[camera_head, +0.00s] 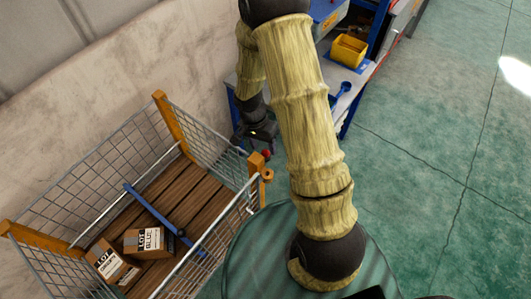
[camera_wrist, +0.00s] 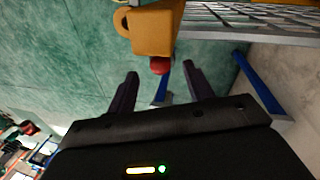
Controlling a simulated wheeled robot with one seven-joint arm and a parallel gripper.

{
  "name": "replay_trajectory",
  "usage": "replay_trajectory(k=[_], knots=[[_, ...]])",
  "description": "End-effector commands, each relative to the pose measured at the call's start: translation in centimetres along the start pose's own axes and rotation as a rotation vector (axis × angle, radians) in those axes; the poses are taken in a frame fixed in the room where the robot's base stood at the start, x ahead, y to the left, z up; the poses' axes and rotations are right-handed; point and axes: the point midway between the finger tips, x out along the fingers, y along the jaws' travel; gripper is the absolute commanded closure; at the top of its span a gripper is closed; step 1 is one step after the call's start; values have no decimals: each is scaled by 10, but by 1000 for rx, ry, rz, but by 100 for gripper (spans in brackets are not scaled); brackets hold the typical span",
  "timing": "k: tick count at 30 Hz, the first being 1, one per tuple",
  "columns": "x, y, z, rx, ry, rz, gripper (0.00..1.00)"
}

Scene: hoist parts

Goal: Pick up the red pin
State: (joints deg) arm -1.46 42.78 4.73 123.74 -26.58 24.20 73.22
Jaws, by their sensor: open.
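The red pin (camera_head: 266,154) shows as a small red end at the orange corner post (camera_head: 257,165) of the wire crate. In the wrist view the red pin (camera_wrist: 160,67) sticks out from the orange post (camera_wrist: 153,32); the rest of it is hidden. My gripper (camera_wrist: 160,72) is open, its two dark fingers apart on either side of the red end as seen from the wrist. No contact shows, and the remaining distance is hard to judge. In the head view my gripper (camera_head: 257,137) is beside the post, just above the pin.
The wire crate (camera_head: 88,163) holds cardboard boxes (camera_head: 146,241) and a blue bar (camera_head: 150,210) on its wooden floor. A wall is at the left; open green floor (camera_head: 440,150) lies right.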

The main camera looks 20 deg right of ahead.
Motion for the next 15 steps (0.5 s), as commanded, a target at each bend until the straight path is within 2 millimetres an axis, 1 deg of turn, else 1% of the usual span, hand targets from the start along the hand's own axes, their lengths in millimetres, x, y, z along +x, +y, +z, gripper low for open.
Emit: replay_trajectory(k=[3,6,15], knots=[[15,1,0,-1,-1,4,48],[21,0,0,0,0,1,48],[23,0,0,0,1,0,48]])
